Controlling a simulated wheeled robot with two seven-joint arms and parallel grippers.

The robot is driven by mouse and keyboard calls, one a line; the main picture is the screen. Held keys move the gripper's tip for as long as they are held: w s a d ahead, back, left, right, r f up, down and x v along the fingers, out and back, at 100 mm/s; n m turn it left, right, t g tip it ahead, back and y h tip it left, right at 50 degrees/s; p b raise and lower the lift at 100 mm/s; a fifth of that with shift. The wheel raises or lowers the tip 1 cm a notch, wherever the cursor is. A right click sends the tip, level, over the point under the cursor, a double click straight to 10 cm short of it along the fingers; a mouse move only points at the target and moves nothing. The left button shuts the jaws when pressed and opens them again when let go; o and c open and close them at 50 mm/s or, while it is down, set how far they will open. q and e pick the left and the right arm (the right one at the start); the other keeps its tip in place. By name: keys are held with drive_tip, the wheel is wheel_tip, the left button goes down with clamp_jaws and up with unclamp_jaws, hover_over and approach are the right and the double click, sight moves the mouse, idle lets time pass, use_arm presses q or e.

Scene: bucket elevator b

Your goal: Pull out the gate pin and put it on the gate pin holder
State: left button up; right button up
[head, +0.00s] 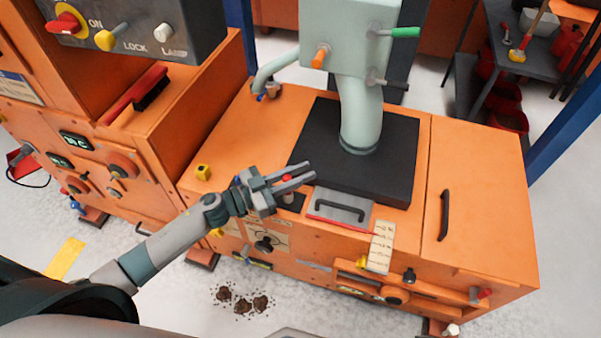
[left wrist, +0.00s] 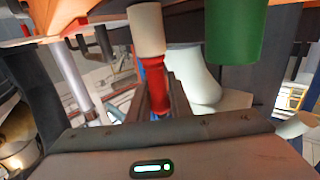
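My left gripper (head: 303,174) is at the front left of the black plate (head: 305,150) on the orange machine, pointing right. Its two fingers are apart, with a gap showing between them. A small red part (head: 287,178), perhaps the gate pin's grip, shows between the fingers near their base. A pale stub on a dark bracket (head: 293,203) is just below the gripper. In the left wrist view a red grip (left wrist: 155,88) with a cream cylinder (left wrist: 146,30) shows by the fingers. Contact with the fingers is unclear. I cannot identify the gate pin holder for sure. My right gripper is out of view.
A pale green column (head: 361,110) with an orange knob (head: 320,57) and a green handle (head: 405,32) rises behind the gripper. A grey hatch with a handle (head: 341,209) and a hanging paper tag (head: 381,247) are to the right. The orange top further right is clear.

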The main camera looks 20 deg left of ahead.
use_arm(q)
clamp_jaws()
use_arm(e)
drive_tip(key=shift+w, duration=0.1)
use_arm(q)
drive_tip(key=shift+r+p, duration=0.6)
drive_tip(key=shift+p, duration=0.25)
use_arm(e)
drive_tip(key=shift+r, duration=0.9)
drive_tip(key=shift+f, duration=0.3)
